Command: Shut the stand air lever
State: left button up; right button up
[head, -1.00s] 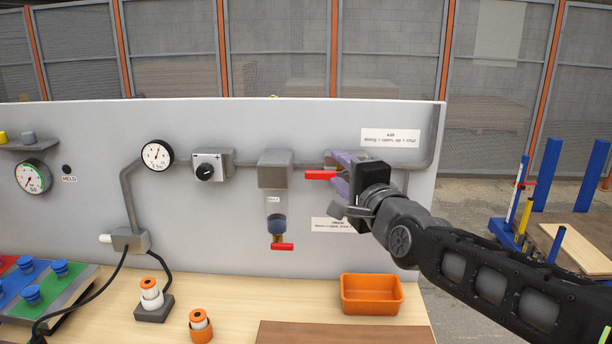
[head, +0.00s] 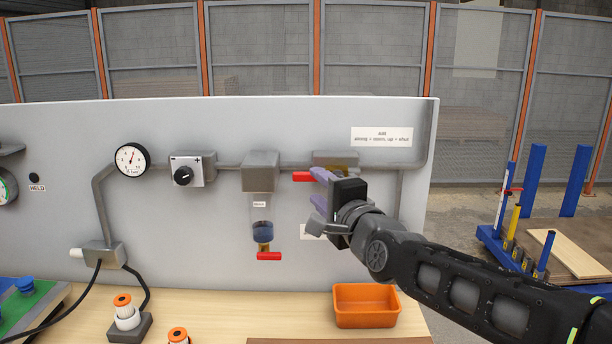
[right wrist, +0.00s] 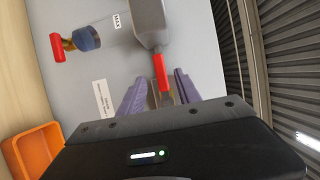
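The red air lever (head: 303,177) lies level along the pipe, to the left of its brass-coloured valve (head: 335,160), on the grey panel. The label (head: 381,137) above reads along for open, up for shut. My right gripper (head: 315,187) is at the lever, its purple fingers partly covering the lever's right part. In the right wrist view my right gripper (right wrist: 157,82) is open, with the red lever (right wrist: 160,72) showing between the two fingers and gaps on both sides. Whether a finger touches it cannot be told. My left gripper is not in view.
A filter unit (head: 261,175) with a second red lever (head: 269,256) below hangs left of the gripper. A regulator knob (head: 184,175) and a gauge (head: 132,159) sit further left. An orange bin (head: 366,305) stands on the bench below. A blue-posted cart (head: 540,220) stands right.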

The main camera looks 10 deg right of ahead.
aim_at(308, 177)
jog(key=w+p, duration=0.1)
jog(key=w, duration=0.1)
jog(key=w+p, duration=0.1)
jog(key=w, duration=0.1)
jog(key=w+a+p, duration=0.1)
jog(key=w, duration=0.1)
jog(key=shift+w+r+p, duration=0.1)
jog(key=shift+w+p, duration=0.15)
jog(key=shift+p, duration=0.1)
jog(key=shift+w, duration=0.25)
jog(key=shift+c, duration=0.2)
grip_shut()
dwell(0.7)
